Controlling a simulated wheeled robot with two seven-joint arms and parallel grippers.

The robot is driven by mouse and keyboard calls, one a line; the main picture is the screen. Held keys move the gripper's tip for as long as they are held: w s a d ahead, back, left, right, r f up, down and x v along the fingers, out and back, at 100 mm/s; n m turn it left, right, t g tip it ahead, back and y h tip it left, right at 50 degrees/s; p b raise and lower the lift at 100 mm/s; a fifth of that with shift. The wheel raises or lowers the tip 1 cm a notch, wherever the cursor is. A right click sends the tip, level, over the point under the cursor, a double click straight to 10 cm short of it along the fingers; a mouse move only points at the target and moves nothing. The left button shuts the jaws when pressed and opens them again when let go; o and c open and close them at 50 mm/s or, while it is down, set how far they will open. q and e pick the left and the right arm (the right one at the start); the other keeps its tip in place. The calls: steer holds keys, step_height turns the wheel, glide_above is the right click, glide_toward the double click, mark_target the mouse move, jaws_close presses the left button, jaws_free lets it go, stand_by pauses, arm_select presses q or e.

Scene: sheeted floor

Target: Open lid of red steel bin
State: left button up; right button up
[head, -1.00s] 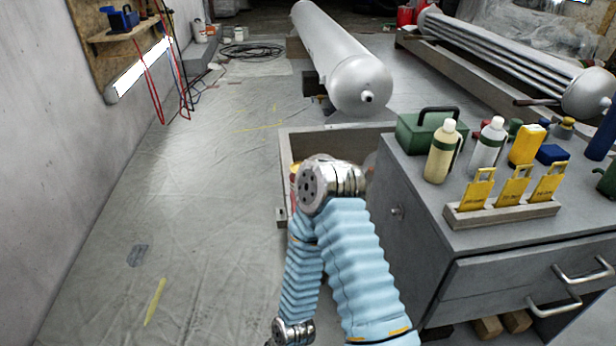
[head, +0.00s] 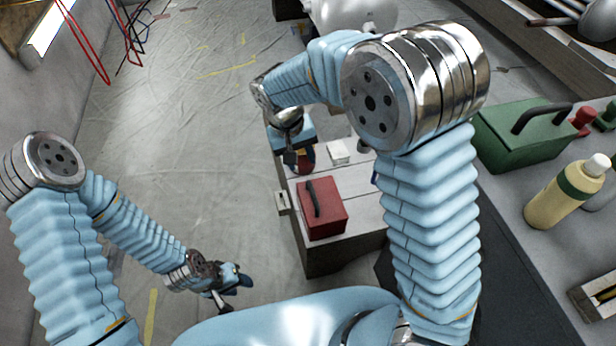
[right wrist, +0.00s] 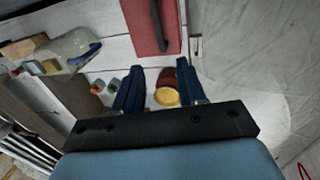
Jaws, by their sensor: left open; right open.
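A red box with a black handle on top (head: 330,213) sits on a pale wooden crate (head: 340,252) in the head view. Its red top also shows in the right wrist view (right wrist: 146,25). A small dark red round thing with a yellow end (right wrist: 167,96) shows between the fingers in the right wrist view. I cannot tell which of the two is the red steel bin. My right gripper (head: 292,152) is open above the crate's far left part, beyond the red box, with nothing gripped. My left gripper (head: 233,290) is open and empty, left of the crate.
A grey workbench (head: 515,215) on the right carries a green case (head: 525,135) and a yellowish bottle (head: 565,197). A clear bottle (right wrist: 68,50) lies in the right wrist view. A silver tank (head: 350,14) is at the back.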

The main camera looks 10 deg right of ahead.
mark_target(311, 188)
steer(key=f, duration=0.3)
steer(key=d+f, duration=0.1)
steer(key=f, duration=0.3)
steer(key=d+f, duration=0.1)
steer(key=f, duration=0.3)
steer(key=shift+d+f+b, duration=0.1)
steer(key=shift+f+b, duration=0.05)
steer(key=shift+b, duration=0.2)
jaws_close()
